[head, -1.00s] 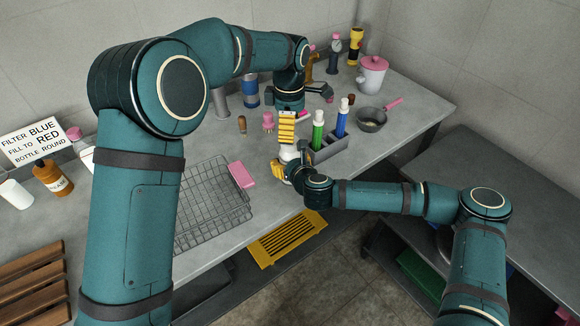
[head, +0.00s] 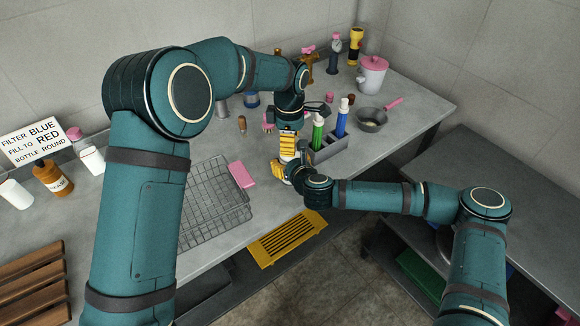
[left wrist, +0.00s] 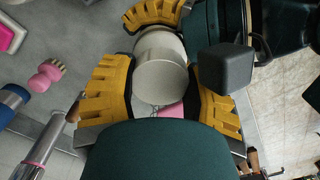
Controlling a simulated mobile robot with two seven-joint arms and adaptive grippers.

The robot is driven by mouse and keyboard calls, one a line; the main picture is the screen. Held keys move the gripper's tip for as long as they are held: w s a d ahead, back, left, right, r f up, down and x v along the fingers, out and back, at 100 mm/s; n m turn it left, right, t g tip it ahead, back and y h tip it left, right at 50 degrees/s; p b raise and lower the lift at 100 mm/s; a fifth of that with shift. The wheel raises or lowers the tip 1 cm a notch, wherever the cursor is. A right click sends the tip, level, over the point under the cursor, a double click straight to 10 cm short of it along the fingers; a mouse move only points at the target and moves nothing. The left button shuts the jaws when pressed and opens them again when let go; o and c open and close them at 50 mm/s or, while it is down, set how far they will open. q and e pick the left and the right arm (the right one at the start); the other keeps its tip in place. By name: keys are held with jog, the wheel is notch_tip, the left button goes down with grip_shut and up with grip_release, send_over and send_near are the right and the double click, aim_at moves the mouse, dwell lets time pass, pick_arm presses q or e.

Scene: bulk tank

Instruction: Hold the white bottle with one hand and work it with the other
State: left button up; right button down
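The white bottle (left wrist: 162,70) shows from above in the left wrist view, its round top between the two yellow-padded fingers of my left gripper (left wrist: 163,95). These fingers look open, one on each side of the top, with a small gap visible on the right. In the head view my left gripper (head: 288,143) points down over the bottle and mostly hides it. My right gripper (head: 285,171) comes in from the right, lower down, and looks shut around the bottle's body. One of its yellow pads (left wrist: 155,12) shows at the top of the left wrist view.
A grey caddy (head: 330,147) with green and blue bottles stands close to the right of the grippers. A wire rack (head: 213,205) and a pink block (head: 241,175) lie to the left. A pan (head: 371,120) and a lidded pot (head: 373,78) stand at the back right.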

pick_arm(q)
jog(key=m, duration=0.4)
jog(key=shift+m, duration=0.4)
jog(key=m, duration=0.3)
jog(key=shift+m, duration=0.4)
jog(key=m, duration=0.3)
jog(key=shift+m, duration=0.4)
jog(key=m, duration=0.4)
jog(key=shift+m, duration=0.3)
jog(key=o, duration=1.3)
